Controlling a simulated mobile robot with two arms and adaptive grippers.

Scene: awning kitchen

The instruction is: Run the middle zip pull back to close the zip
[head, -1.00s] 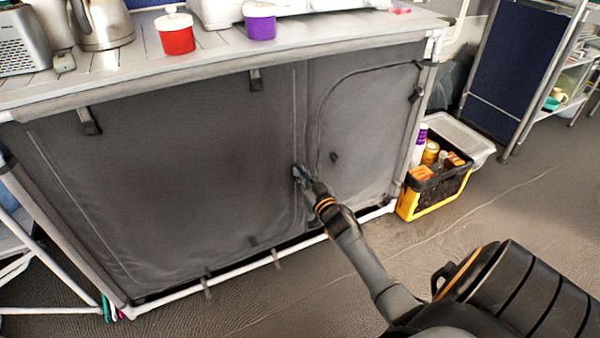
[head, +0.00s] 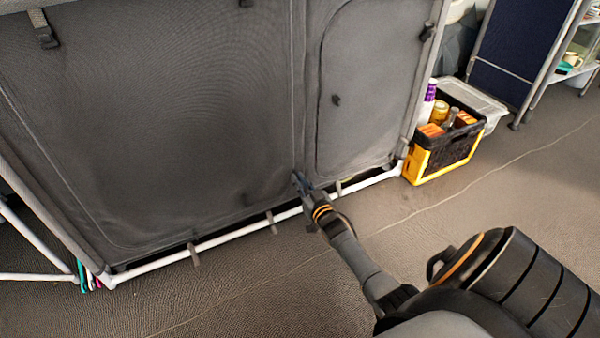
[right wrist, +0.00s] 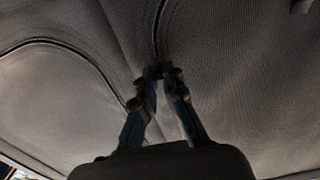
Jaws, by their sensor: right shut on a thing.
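The dark grey fabric front (head: 180,110) of the cupboard fills the left and middle of the head view. The middle zip (head: 299,100) runs down it as a near-vertical line, left of the rounded panel. My right gripper (head: 298,178) is at the low part of this line, a little above the white bottom rail. In the right wrist view its fingertips (right wrist: 165,73) are closed together at the end of the visible zip line (right wrist: 157,38). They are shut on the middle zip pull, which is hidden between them. My left gripper is in neither view.
The white bottom rail (head: 225,238) runs along the cupboard's foot, with short straps hanging from it. A black and yellow crate (head: 437,160) holding bottles stands at the cupboard's right end. The floor (head: 230,295) in front is clear.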

